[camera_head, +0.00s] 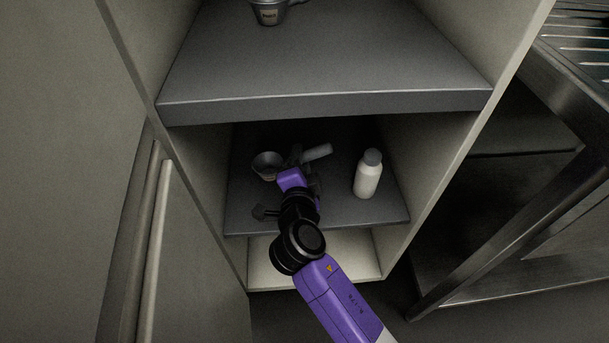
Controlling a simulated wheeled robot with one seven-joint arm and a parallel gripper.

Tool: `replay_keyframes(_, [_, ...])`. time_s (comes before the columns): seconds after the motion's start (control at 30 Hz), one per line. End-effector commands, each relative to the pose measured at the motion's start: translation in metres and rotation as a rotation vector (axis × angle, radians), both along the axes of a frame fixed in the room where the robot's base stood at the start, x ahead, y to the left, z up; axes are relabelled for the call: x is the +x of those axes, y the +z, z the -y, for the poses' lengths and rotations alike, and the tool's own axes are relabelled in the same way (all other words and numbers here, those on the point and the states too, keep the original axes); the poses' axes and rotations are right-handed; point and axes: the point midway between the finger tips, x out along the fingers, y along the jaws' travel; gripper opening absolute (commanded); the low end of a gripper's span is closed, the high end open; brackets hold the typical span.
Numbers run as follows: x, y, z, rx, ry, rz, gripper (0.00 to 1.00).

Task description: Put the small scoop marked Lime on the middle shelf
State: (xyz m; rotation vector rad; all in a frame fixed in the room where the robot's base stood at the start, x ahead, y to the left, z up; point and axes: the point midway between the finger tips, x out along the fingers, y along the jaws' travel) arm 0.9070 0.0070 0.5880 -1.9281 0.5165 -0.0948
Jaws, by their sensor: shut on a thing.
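A small metal scoop (267,164) with a pale handle (317,153) is inside the lower bay of the cabinet. My gripper (300,160) is shut on the scoop at its handle; the fingers are dark and partly hidden. The bowl is to the left of the gripper and the handle end sticks out to the right. They are over the dark shelf (340,214) under the upper shelf. I cannot tell whether the scoop touches the shelf, and no marking on it can be read.
A white bottle with a grey cap (367,178) stands on the same shelf, right of my gripper. The upper shelf (330,70) hangs above and holds another labelled metal scoop (268,12). A pale cabinet floor (345,262) lies below. A metal rack (500,190) stands at right.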

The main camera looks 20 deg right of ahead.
Motion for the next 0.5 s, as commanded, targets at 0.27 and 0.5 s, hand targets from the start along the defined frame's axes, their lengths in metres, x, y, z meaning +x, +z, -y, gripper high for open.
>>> replay_keyframes(0.27, [0.0,-0.03,0.0,-0.001,0.001,0.002,0.0])
replay_keyframes(0.5, [0.0,-0.06,0.0,-0.001,0.001,0.0,0.0])
